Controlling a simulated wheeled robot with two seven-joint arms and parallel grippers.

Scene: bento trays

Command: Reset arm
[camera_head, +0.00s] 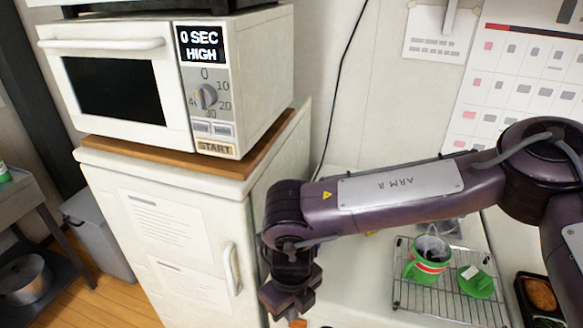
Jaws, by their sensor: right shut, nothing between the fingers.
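My right arm comes in from the right edge and reaches left across the picture, with a purple link marked "ARM R". It ends in my right gripper (287,298), a dark purple gripper pointing down in front of the right side of the white cabinet. The gripper is shut and empty. My left gripper and left arm are not in view.
A white microwave (110,85) reading "0 SEC HIGH", door closed, stands on a white cabinet (165,220). Right, a wire rack (455,305) holds a green-red mug (430,257) and a green lid (475,281). A bento tray (522,296) lies at right. A bin (98,235) stands left.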

